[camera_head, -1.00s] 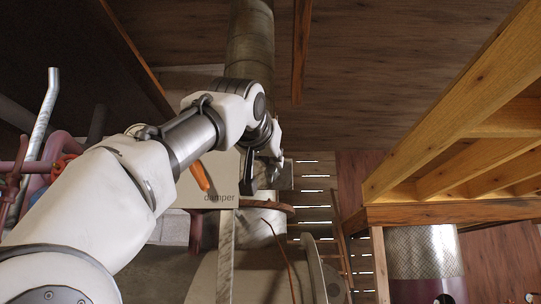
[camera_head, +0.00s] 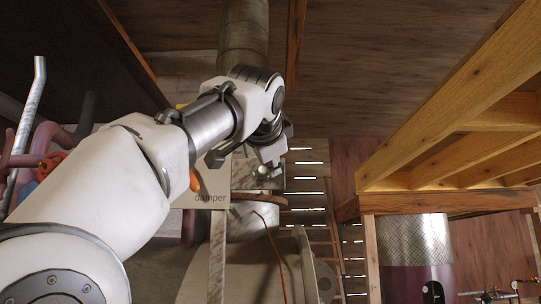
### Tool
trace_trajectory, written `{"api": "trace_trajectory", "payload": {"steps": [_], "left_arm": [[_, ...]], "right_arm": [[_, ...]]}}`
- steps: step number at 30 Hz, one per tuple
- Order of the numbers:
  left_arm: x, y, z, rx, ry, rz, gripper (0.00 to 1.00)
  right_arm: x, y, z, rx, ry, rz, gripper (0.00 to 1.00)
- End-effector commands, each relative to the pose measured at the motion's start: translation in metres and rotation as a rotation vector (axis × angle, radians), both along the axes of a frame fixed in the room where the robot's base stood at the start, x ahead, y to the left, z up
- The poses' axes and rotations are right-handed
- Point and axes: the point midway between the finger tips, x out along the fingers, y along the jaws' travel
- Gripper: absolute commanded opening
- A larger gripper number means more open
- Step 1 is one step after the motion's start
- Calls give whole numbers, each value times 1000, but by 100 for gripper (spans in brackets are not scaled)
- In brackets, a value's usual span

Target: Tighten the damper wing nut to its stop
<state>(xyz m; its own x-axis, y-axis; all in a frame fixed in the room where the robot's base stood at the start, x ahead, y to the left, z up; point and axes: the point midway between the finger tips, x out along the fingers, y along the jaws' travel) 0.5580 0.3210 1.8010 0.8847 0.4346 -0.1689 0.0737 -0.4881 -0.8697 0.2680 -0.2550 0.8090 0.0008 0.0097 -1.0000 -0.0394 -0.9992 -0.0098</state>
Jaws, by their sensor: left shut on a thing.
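The pale damper plate (camera_head: 213,186) carries the label "damper" and stands against the upright grey flue pipe (camera_head: 244,45). My left arm reaches in from the left across the plate. My left gripper (camera_head: 264,168) is at the pipe, to the right of the plate, and is shut on the damper wing nut. The wing nut is small and mostly hidden by the fingers, so its angle cannot be told. An orange handle (camera_head: 195,181) shows partly from behind my arm. My right gripper is not in view.
Pink pipes and a red valve wheel (camera_head: 50,165) stand at the left, with a metal tube (camera_head: 28,125). A large grey vessel (camera_head: 255,270) is below. Wooden beams (camera_head: 450,100) fill the right, above a patterned metal cylinder (camera_head: 415,240).

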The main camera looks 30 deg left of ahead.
Motion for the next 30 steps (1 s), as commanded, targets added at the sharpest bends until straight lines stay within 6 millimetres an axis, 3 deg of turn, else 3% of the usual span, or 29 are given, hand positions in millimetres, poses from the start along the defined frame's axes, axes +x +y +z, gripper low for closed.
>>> {"api": "trace_trajectory", "payload": {"steps": [15,30], "left_arm": [[3,-1,-10,347,228,2,0],[2,-1,-9,449,282,4,0]], "right_arm": [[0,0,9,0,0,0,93],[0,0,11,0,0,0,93]]}}
